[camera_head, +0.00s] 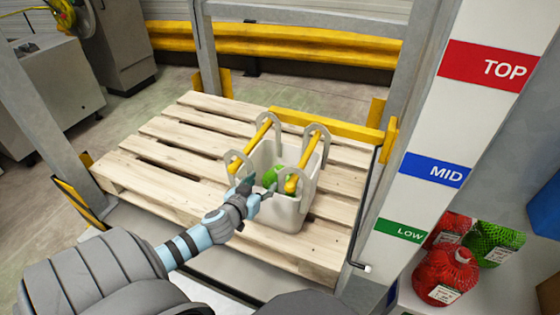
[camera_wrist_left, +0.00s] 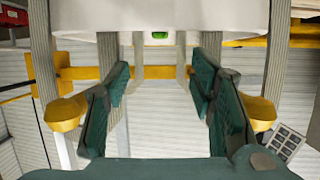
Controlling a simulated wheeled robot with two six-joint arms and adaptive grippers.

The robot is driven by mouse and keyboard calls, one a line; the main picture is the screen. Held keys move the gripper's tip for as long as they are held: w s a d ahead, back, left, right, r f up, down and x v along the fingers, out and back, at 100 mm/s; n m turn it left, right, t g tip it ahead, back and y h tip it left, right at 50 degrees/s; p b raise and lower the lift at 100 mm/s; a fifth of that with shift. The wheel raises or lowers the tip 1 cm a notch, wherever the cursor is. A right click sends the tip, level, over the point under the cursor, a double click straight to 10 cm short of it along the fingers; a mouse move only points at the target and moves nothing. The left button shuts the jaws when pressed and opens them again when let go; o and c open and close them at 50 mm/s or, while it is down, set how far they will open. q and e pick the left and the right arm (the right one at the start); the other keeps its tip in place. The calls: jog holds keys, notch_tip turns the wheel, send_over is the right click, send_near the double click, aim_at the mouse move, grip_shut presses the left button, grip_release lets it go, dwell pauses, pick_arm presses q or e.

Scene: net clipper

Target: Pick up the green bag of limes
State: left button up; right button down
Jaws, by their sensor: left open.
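A green net bag of limes (camera_head: 493,240) lies on the shelf at the right, beside red net bags. Another green thing (camera_head: 270,175) shows inside the pale bin (camera_head: 283,215) on the pallet; it is partly hidden by the bin wall and my gripper. My left gripper (camera_head: 258,188) is at the bin's near left side, fingers apart and empty. In the left wrist view the dark green fingers stand wide apart below the bin (camera_wrist_left: 200,15), where a small green patch (camera_wrist_left: 160,35) shows. My right gripper is not in view.
The wooden pallet (camera_head: 165,150) is otherwise bare. A post with TOP, MID and LOW labels (camera_head: 433,170) stands at the right. Red net bags (camera_head: 445,278) sit beyond it.

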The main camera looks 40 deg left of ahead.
pick_arm(q)
jog(key=b, duration=0.3)
send_near(278, 168)
jog(key=x, duration=0.4)
jog(key=shift+w+a+f, duration=0.15)
jog(key=shift+w+f, duration=0.05)
jog(key=shift+w, duration=0.1)
jog(key=shift+w+a+f, duration=0.1)
jog(key=shift+w, duration=0.2)
jog(key=b+x, duration=0.2)
jog(key=x, duration=0.2)
jog(key=shift+f, duration=0.2)
jog(key=shift+w+a+f+b, duration=0.1)
jog(key=shift+w+b, duration=0.25)
jog(key=shift+w, duration=0.05)
jog(key=shift+r, duration=0.2)
jog(key=shift+c, duration=1.2)
grip_shut()
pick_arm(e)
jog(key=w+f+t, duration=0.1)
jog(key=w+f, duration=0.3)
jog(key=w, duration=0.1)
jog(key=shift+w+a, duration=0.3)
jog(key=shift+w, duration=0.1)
